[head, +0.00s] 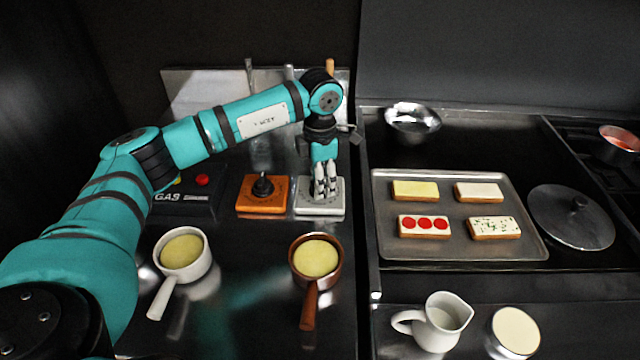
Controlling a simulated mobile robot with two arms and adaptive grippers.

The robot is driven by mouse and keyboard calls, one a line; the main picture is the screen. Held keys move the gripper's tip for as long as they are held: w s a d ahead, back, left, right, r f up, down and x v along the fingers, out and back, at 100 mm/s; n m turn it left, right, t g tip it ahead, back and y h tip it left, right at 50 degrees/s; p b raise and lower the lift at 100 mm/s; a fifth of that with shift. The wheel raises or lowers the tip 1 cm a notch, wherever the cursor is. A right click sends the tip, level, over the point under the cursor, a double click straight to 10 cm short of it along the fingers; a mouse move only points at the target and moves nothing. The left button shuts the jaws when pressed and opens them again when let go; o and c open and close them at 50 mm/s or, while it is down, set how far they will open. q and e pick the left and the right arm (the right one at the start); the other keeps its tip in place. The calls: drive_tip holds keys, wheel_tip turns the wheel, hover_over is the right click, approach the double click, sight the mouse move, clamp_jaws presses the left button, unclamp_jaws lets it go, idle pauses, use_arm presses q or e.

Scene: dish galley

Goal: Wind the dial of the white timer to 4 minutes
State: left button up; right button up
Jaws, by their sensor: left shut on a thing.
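The white timer (307,208) is a pale square block on the steel counter, beside an orange timer (275,203) with a black dial. My left gripper (325,194) reaches down from above onto the white timer's top and is shut on its dial. The fingers hide the dial, and I cannot read its setting. My right gripper is not in view.
A black box marked GAS (178,203) sits left of the timers. A white pan (206,262) and a brown pan (336,270) stand in front. To the right are a tray of toasts (460,250), a lid (560,225), a metal bowl (425,130) and a white jug (438,325).

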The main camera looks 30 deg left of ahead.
use_arm(q)
drive_tip(key=shift+m, duration=0.3)
idle(0.4)
drive_tip(key=o, duration=1.2)
wheel_tip(320, 180, up, 12)
drive_tip(key=shift+c, duration=0.3)
